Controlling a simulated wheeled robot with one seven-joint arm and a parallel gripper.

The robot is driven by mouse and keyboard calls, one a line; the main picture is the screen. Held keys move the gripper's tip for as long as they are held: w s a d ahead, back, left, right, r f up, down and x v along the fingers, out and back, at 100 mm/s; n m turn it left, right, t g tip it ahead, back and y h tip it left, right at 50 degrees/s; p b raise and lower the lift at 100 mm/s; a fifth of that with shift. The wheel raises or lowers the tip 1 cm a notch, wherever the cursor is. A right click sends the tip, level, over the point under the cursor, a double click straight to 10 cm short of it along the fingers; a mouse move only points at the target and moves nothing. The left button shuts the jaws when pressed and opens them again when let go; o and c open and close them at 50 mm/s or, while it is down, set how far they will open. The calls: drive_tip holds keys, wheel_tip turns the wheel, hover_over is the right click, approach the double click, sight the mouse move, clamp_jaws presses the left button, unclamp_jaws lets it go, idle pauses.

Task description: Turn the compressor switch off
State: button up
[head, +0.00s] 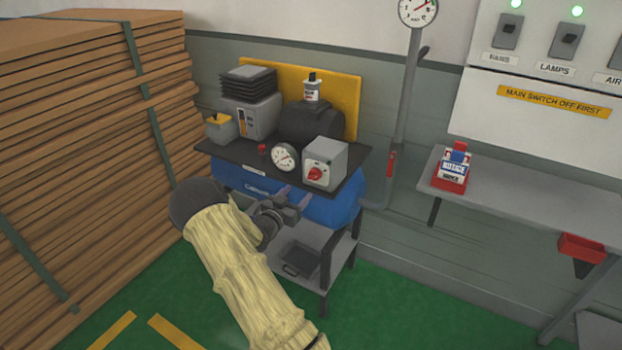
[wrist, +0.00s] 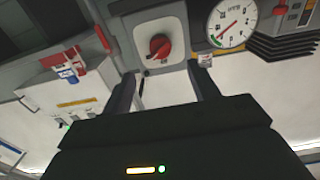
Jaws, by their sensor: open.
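The compressor (head: 290,200) has a blue tank on a stand, with a black top plate. A grey switch box (head: 336,160) with a red rotary knob (head: 315,173) sits at the right front of the top plate. In the wrist view the red knob (wrist: 159,47) shows on its pale plate, ahead of my gripper and between its fingers in the picture. My gripper (head: 292,199) is open and empty, below and in front of the switch box in the head view. It also shows in the wrist view (wrist: 165,80). I see no contact with the knob.
A round gauge (head: 285,157) stands left of the switch box. Stacked wooden boards (head: 85,130) rise at the left. A grey pipe (head: 404,110) runs up the wall at the right. A bench (head: 500,200) holds a red and white padlock-like box (head: 453,168). Wall switches (head: 507,32) are above.

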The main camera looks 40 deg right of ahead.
sight(312, 179)
drive_tip(key=p+x, duration=0.1)
drive_tip(key=x, duration=0.9)
drive_tip(key=shift+a, duration=0.1)
drive_tip(key=shift+r, duration=0.1)
drive_tip(key=c, duration=1)
